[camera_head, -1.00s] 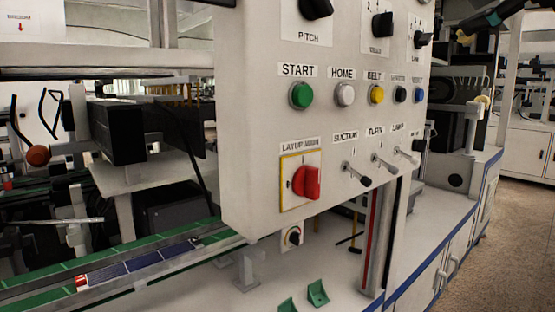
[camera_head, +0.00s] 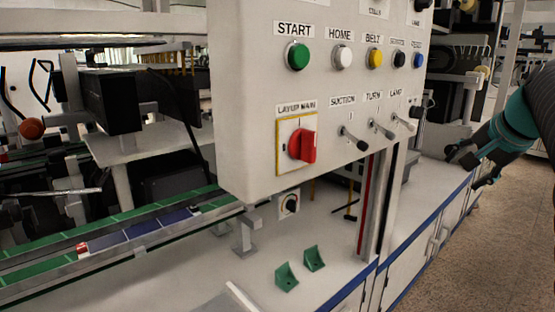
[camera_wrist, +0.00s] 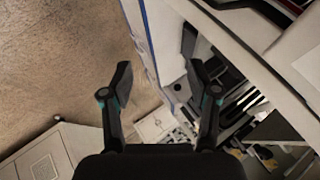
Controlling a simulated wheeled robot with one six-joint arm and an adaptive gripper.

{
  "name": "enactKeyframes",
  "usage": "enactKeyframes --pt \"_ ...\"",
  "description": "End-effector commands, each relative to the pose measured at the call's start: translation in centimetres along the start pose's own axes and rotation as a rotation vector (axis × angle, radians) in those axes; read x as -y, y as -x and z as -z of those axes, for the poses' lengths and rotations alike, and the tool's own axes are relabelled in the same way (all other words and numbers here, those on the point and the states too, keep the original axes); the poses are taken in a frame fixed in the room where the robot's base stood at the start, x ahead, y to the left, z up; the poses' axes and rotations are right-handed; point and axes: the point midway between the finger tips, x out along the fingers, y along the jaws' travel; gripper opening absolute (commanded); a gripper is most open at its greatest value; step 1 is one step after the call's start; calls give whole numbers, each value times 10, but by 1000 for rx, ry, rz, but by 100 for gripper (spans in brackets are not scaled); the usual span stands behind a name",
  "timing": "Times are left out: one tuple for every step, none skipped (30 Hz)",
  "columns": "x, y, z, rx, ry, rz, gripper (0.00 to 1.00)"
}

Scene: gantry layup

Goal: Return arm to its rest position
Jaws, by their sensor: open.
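My gripper (camera_head: 474,166) shows at the right of the head view, at the end of my teal and black arm. It hangs in front of the blue-edged cabinet side, to the right of the control panel (camera_head: 240,130) and apart from it. In the wrist view its two black fingers (camera_wrist: 160,88) are spread apart with nothing between them. Below the fingers in that view are the floor and the edge of the white bench. The rest of my arm runs out of the head view at the right edge.
The panel carries a red rotary switch (camera_head: 302,144), a green START button (camera_head: 297,56) and several toggles. A belt with dark blue cells (camera_head: 150,228) lies at lower left. Two green brackets (camera_head: 287,276) (camera_head: 314,258) stand on the bench. Speckled floor (camera_head: 480,240) at right is clear.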

Motion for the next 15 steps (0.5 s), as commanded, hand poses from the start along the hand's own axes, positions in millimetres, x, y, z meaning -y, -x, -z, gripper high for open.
enactKeyframes --pt "-9 -10 -26 18 79 -31 60" --pt "-15 -16 -40 29 127 -50 60" --pt "-23 -22 -59 42 192 -74 60" --pt "-30 -27 -73 53 240 -90 60" --pt "-36 -31 -87 64 289 -105 60" --pt "-45 -37 -107 81 355 -124 60" --pt "-52 -41 -122 93 405 -137 60" --pt "-60 -44 -137 106 454 -150 60" --pt "-69 -48 -157 122 519 -163 60" --pt "-77 -51 -173 136 565 -172 60" --pt "-84 -54 -188 149 612 -179 60" --pt "-95 -56 -208 166 669 -188 60" --pt "-103 -58 -223 178 711 -193 60" --pt "-110 -59 -238 191 749 -196 60" --pt "-121 -61 -257 205 795 -198 60"
